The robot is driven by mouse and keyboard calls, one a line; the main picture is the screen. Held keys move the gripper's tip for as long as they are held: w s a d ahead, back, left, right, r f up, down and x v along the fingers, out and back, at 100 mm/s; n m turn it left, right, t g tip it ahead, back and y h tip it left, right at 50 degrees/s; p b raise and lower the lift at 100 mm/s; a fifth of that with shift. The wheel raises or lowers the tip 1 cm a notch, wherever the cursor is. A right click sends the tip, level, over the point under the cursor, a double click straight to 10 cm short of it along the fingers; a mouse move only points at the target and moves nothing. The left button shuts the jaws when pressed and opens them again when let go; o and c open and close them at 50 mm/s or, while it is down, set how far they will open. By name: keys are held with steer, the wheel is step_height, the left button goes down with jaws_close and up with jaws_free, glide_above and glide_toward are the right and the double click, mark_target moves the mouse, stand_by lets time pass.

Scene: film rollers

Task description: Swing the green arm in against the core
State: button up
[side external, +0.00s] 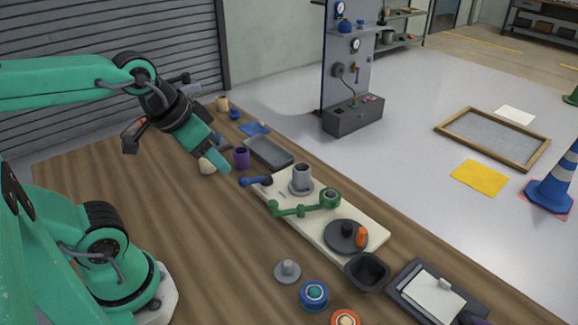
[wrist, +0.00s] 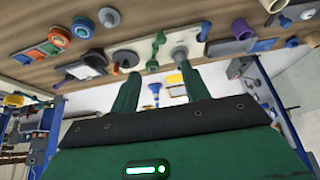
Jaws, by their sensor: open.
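The green arm (side external: 302,209) lies on a cream board (side external: 375,220), with a round hub at its right end and a small knob at its left end. The core (side external: 302,176), a grey upright cylinder on a round base, stands behind it; a gap shows between them. In the wrist view the green arm (wrist: 156,50) and the core (wrist: 180,58) appear beyond the fingers. My gripper (side external: 222,163) is open and empty, above the table to the left of the board. Its two green fingers (wrist: 161,72) stand apart in the wrist view.
A blue arm (side external: 256,181) sits at the board's left end. A dark disc (side external: 346,236) with a black knob and orange piece sits at its right end. A purple cup (side external: 241,157) and grey tray (side external: 268,152) stand behind my gripper.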

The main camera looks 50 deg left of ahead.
steer(key=w+f+m+g, duration=0.2)
steer(key=w+f+m, duration=0.45)
steer(key=m, duration=0.25)
steer(key=m+g, duration=0.1)
steer(key=m, duration=0.6)
glide_above(272, 202)
steer(key=s, duration=0.1)
steer(key=x, duration=0.3)
steer(key=s+x, duration=0.1)
steer(key=x, duration=0.2)
steer(key=shift+s+d+f, duration=0.15)
steer(key=shift+f, duration=0.1)
steer(key=shift+x, duration=3.9)
steer(key=shift+s, duration=0.2)
jaws_close()
